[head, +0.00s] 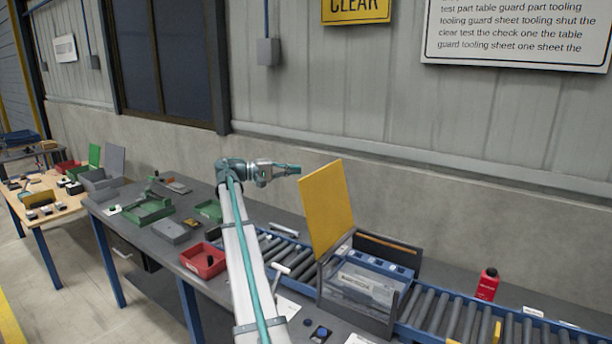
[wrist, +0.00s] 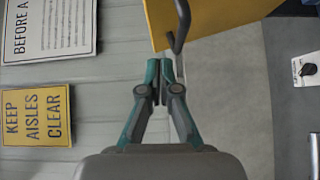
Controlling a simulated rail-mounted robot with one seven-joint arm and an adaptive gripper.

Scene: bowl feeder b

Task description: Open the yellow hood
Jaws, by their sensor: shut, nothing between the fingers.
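The yellow hood (head: 327,206) is a flat yellow panel standing raised, nearly upright, at the left side of the grey box (head: 358,292) on the conveyor. In the wrist view the yellow panel (wrist: 215,18) fills the top right, with a dark curved handle (wrist: 181,28) on its edge. My gripper (head: 299,170) is just left of the hood's upper edge in the head view. In the wrist view my gripper (wrist: 165,65) has its fingertips together, empty, just below the handle. I cannot tell whether the fingers touch the handle.
A blue-railed roller conveyor (head: 440,310) runs under the box. A red bottle (head: 487,285) stands to the right. A red bin (head: 203,260) and green trays (head: 148,211) sit on the grey table to the left. The wall is close behind.

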